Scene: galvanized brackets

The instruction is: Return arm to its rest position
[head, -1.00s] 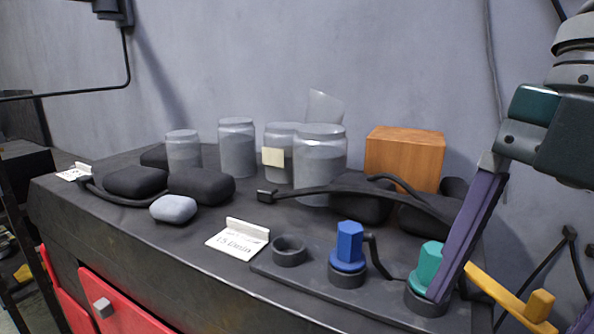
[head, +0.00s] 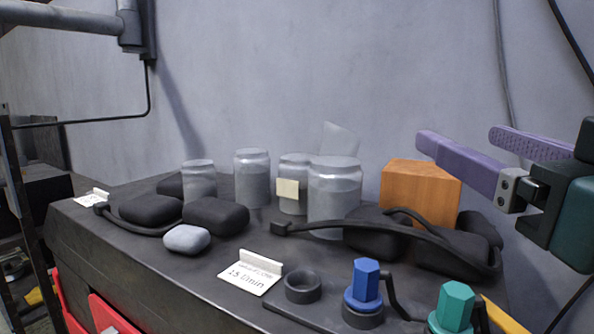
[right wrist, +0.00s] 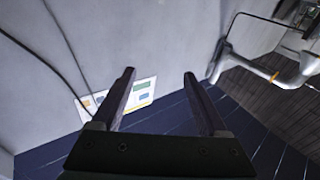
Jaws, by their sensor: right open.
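My right gripper (head: 470,142) is at the right of the head view, raised in front of the wooden block and above the bench. Its two purple fingers are apart with nothing between them. In the right wrist view its fingers (right wrist: 160,88) are also spread and empty, with wall and a dark blue surface beyond. My left gripper is not in the head view.
Below the right gripper are a wooden block (head: 408,186), a blue-topped fitting (head: 364,282) and a teal-topped fitting (head: 455,305). Several jars (head: 334,200) and dark pouches (head: 216,215) stand on the dark bench (head: 190,275). A label card (head: 250,277) lies near the front.

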